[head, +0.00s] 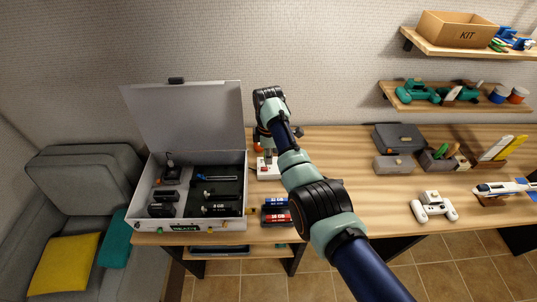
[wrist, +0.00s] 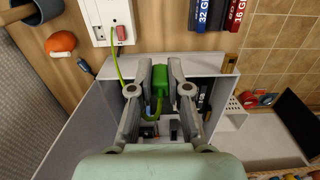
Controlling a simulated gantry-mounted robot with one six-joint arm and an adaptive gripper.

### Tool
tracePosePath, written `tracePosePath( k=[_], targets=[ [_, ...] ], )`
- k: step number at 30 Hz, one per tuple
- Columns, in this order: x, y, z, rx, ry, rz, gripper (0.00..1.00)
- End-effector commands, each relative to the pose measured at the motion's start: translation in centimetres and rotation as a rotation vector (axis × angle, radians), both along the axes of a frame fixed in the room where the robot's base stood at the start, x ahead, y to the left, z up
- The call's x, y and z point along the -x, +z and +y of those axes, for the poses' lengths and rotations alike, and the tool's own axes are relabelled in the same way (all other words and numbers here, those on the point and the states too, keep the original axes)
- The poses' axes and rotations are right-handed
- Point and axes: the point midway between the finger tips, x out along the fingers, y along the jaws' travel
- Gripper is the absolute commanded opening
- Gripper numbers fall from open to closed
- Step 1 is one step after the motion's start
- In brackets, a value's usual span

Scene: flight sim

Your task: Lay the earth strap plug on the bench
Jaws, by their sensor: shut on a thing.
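The earth strap plug (wrist: 177,75) is a green block between my gripper's fingers in the wrist view, partly covered by them. My gripper (wrist: 160,75) is shut on it. That box also shows on the bench in the head view (head: 268,168). The wooden bench (head: 345,165) runs along the wall. In the head view my gripper is at the bench's back, behind the white box, and the plug cannot be made out.
An open grey case (head: 190,222) with dark items inside stands left of the white box, lid raised. Blue and red labelled blocks (head: 277,211) lie near the bench's front edge. An orange rounded object (wrist: 61,43) lies near the cable. Bare wood shows right of my arm, before a white controller (head: 433,208).

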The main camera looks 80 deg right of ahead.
Motion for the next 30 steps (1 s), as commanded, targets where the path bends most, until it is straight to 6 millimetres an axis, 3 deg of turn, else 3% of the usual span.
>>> tracePosePath(
  k=[30],
  targets=[
    [0.0, -3.8, 0.0, 0.001, 0.0, 0.0, 0.02]
  ],
)
